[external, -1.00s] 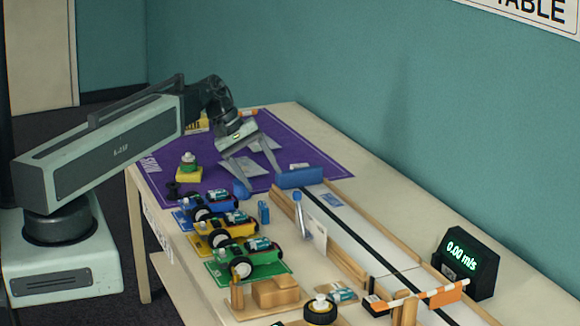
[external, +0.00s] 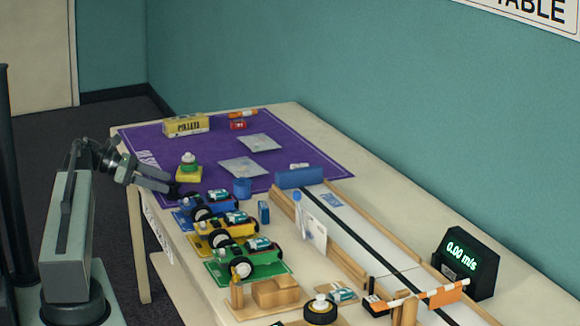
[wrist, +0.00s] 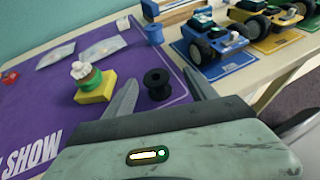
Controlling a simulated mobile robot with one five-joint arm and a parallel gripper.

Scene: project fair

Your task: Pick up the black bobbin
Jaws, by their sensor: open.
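The black bobbin (wrist: 157,84) stands upright on the purple mat (wrist: 60,105) near its edge, seen in the wrist view. My gripper (wrist: 156,83) is open, with one finger on each side of the bobbin in that view. I cannot tell whether the fingers are low enough to be level with it. In the external view my gripper (external: 170,183) reaches in from the left over the mat's near-left corner. There the bobbin (external: 173,190) is a small dark shape at the fingertips, partly hidden by them.
A yellow block with a green and white piece (wrist: 89,82) stands close left of my gripper in the wrist view. A blue cup (wrist: 154,34) and a blue toy car (wrist: 214,43) are beyond. Flat packets (external: 244,167) and a yellow box (external: 186,125) lie on the mat.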

